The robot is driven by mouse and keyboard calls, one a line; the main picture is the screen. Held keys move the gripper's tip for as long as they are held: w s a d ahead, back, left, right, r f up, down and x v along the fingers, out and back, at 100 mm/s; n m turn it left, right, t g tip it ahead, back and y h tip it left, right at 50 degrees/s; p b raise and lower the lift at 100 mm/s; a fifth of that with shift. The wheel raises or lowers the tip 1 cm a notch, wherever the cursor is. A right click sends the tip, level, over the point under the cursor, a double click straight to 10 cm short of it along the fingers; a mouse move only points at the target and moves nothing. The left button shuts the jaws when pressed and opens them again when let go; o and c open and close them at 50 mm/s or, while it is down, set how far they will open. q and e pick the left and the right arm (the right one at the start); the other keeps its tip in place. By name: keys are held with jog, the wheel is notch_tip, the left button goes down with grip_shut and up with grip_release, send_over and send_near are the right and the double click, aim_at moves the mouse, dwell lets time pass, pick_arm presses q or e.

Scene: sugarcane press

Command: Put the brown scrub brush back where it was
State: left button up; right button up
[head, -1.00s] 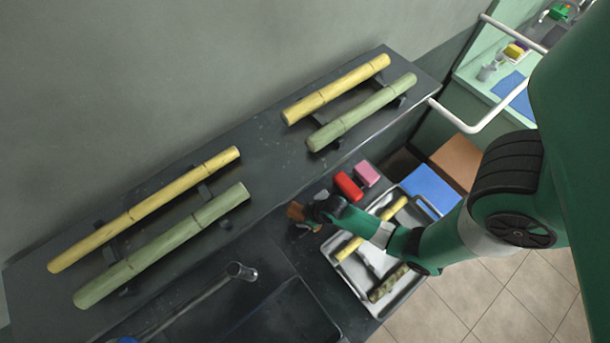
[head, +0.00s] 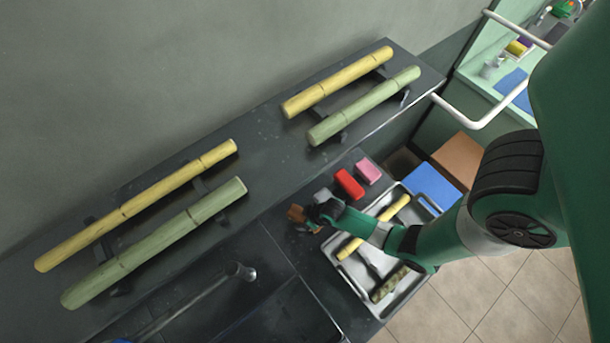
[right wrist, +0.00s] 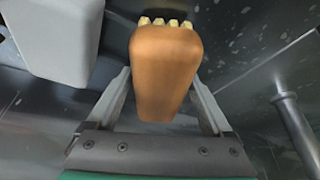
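The brown scrub brush (head: 297,214) is at the tip of my right gripper (head: 308,213), over the dark counter beside the sink. In the right wrist view the brush (right wrist: 165,75) sits between the two fingers of my right gripper (right wrist: 163,78), with pale bristles at its far end. The fingertips appear to touch both its sides, so the gripper looks shut on it. I cannot tell whether the brush touches the counter. My left gripper is not in view.
A red block (head: 349,184) and a pink block (head: 368,172) lie behind the gripper. A grey tray (head: 345,275) with cane pieces is under my right forearm. The faucet (head: 240,271) and sink (head: 285,315) are left. Cane stalks (head: 160,235) rest on the raised shelf.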

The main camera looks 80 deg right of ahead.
jog(key=shift+o, duration=0.5)
jog(key=shift+r+p, duration=0.4)
jog(key=shift+r, duration=0.05)
jog(key=p+v, duration=0.8)
jog(key=v, duration=0.4)
jog(key=shift+w+r, duration=0.1)
jog(key=shift+w, duration=0.05)
jog(key=shift+r, duration=0.1)
